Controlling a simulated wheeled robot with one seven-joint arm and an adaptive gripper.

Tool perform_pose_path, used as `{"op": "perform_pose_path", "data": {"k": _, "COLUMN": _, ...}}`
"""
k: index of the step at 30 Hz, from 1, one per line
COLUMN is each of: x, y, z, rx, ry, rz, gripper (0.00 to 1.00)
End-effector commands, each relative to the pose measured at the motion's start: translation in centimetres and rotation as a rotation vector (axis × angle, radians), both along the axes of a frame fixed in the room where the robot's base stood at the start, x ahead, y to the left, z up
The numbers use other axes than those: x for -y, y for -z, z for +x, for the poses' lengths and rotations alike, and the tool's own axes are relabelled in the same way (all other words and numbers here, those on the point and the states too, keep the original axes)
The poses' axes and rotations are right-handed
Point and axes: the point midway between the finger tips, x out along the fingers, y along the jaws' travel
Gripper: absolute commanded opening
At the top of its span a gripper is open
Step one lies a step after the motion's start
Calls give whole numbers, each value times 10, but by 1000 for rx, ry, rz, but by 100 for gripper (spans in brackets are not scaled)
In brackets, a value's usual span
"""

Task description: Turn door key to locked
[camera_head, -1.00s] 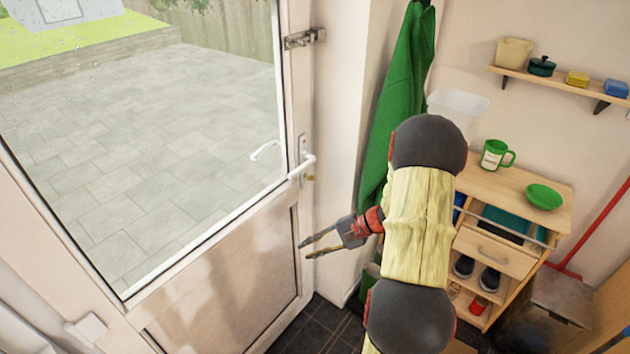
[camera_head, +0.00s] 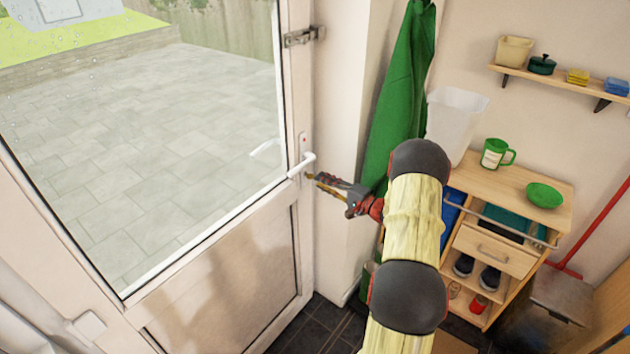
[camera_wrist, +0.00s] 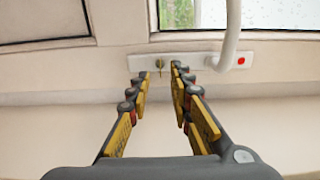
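The door (camera_head: 215,270) has a white handle (camera_head: 303,164) on its right edge, with a white lock plate behind it. In the wrist view the plate (camera_wrist: 203,62) lies across the picture, with the handle (camera_wrist: 231,40) and a red dot to the right. A small brass key (camera_wrist: 160,65) sits in the plate's left part. My gripper (camera_head: 314,180) is just right of and below the handle. In the wrist view my gripper (camera_wrist: 156,70) is open, its fingers either side of the key's line. Whether the fingertips reach the key I cannot tell.
A metal latch (camera_head: 303,37) is higher on the door frame. A green cloth (camera_head: 402,90) hangs right of the door. A wooden cabinet (camera_head: 545,178) with a green mug (camera_head: 495,153) and bowl (camera_head: 544,196) stands to the right.

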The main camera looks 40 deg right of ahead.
Motion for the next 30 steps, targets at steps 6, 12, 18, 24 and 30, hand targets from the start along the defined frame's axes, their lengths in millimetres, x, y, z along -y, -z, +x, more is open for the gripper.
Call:
{"op": "perform_pose_path", "data": {"k": 6, "x": -6, "y": 1, "z": 29, "rx": 0, "ry": -3, "rz": 0, "gripper": 21}}
{"op": "perform_pose_path", "data": {"k": 12, "x": -7, "y": 0, "z": 39, "rx": -1, "ry": -1, "rz": 1, "gripper": 21}}
{"op": "perform_pose_path", "data": {"k": 18, "x": -7, "y": 0, "z": 39, "rx": -1, "ry": -1, "rz": 1, "gripper": 21}}
{"op": "perform_pose_path", "data": {"k": 24, "x": -7, "y": 0, "z": 39, "rx": -1, "ry": -1, "rz": 1, "gripper": 12}}
{"op": "perform_pose_path", "data": {"k": 30, "x": -7, "y": 0, "z": 39, "rx": -1, "ry": -1, "rz": 1, "gripper": 0}}
